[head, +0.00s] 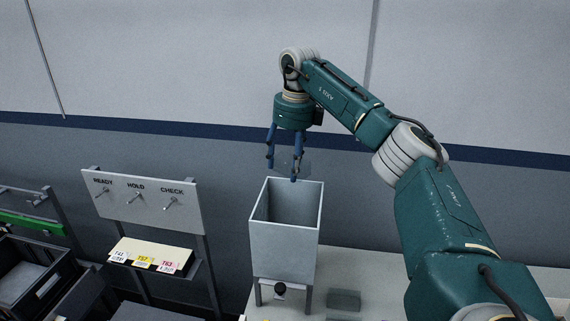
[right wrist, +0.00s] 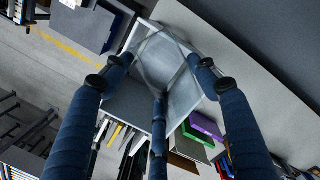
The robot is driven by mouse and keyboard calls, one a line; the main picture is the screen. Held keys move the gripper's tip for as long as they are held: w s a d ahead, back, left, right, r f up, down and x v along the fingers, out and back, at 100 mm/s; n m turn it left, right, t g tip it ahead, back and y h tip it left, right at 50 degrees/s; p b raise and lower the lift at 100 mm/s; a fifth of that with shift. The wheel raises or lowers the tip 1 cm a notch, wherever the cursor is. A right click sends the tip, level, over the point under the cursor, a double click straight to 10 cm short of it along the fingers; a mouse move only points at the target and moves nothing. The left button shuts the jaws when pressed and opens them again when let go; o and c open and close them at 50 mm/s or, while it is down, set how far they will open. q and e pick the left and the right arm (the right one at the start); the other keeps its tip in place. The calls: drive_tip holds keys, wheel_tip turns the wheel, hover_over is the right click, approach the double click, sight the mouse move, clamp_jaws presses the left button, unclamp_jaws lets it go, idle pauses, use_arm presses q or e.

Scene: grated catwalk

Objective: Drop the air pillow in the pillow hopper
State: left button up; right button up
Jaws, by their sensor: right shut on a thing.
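My right gripper (head: 284,165) points down above the pillow hopper (head: 284,251), a grey open-topped box on legs. It is shut on the air pillow (head: 304,168), a clear, faint thing that is hard to make out in the head view, close above the hopper's back rim. In the right wrist view, the clear pillow (right wrist: 160,62) lies between the blue fingers (right wrist: 163,72), with the open hopper (right wrist: 122,108) below it. The hopper's inside looks empty in the head view, though its bottom is hidden. My left gripper is not in view.
A board with READY, HOLD and CHECK pegs (head: 142,204) stands left of the hopper, with labelled cards (head: 150,255) below. Dark bins (head: 30,284) are at far left. A see-through grey-green block (head: 343,301) sits on the pale table (head: 375,285) right of the hopper. A wall is behind.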

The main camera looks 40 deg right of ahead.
drive_tip(key=shift+s+f, duration=0.25)
drive_tip(key=shift+s, duration=0.75)
drive_tip(key=shift+f, duration=0.35)
drive_tip(key=shift+w+f, duration=0.4)
drive_tip(key=shift+f, duration=0.45)
drive_tip(key=shift+w+f, duration=0.15)
drive_tip(key=shift+f, duration=0.1)
drive_tip(key=shift+s+r, duration=0.15)
drive_tip(key=shift+s, duration=0.05)
drive_tip(key=o, duration=1.3)
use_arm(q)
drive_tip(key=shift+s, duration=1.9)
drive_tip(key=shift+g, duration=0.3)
use_arm(e)
drive_tip(key=shift+r, duration=0.1)
